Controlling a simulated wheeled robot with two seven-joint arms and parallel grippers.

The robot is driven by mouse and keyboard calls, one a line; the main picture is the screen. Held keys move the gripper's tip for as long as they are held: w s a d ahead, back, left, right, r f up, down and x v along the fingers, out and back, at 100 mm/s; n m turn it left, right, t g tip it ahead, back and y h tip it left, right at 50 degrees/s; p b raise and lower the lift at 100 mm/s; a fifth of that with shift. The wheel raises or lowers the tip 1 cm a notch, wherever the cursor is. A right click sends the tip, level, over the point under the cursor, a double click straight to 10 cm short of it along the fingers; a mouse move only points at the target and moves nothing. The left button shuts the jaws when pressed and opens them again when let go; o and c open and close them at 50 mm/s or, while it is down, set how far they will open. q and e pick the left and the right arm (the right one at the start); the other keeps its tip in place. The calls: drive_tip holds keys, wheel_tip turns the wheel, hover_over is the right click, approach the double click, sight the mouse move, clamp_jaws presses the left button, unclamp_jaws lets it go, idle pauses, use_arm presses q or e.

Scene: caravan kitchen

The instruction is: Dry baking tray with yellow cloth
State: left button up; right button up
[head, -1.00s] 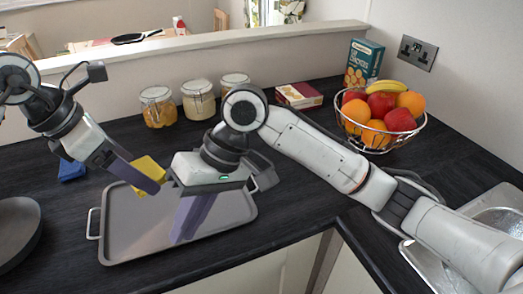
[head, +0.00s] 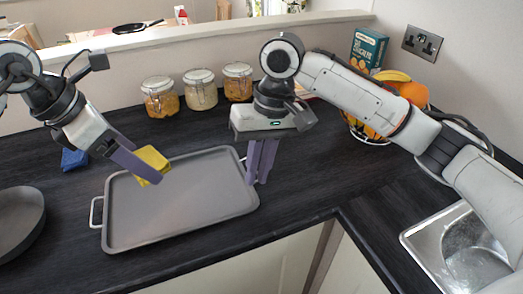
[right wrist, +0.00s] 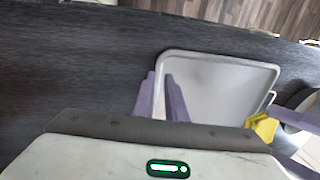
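The grey baking tray (head: 180,205) lies flat on the dark worktop, and shows bare in the right wrist view (right wrist: 215,90). Its left handle (head: 95,212) is free. My left gripper (head: 150,176) is shut on the yellow cloth (head: 153,160), above the tray's back left part. The cloth also shows at the right of the right wrist view (right wrist: 264,127). My right gripper (head: 257,182) points down at the tray's right edge. Its fingers (right wrist: 160,76) have a narrow gap between them.
A blue cloth (head: 73,158) lies behind the tray, and a dark pan (head: 20,222) stands at far left. Several glass jars (head: 200,92) stand at the back. A fruit bowl (head: 360,132) is partly behind my right arm. The sink (head: 465,245) is at right.

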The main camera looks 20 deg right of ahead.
drive_tip(key=shift+a+f, duration=0.25)
drive_tip(key=shift+f, duration=0.9)
drive_tip(key=shift+a+f, duration=0.25)
drive_tip(key=shift+f, duration=0.9)
clamp_jaws()
use_arm(q)
drive_tip(key=shift+f, duration=0.1)
hover_over(180, 193)
drive_tip(key=a, duration=0.2)
drive_tip(key=shift+m, duration=0.3)
drive_tip(key=f, duration=0.4)
drive_tip(key=shift+s+d, duration=0.1)
drive_tip(key=shift+s, duration=0.2)
drive_tip(key=shift+f, duration=2.15)
drive_tip(key=shift+f, duration=0.75)
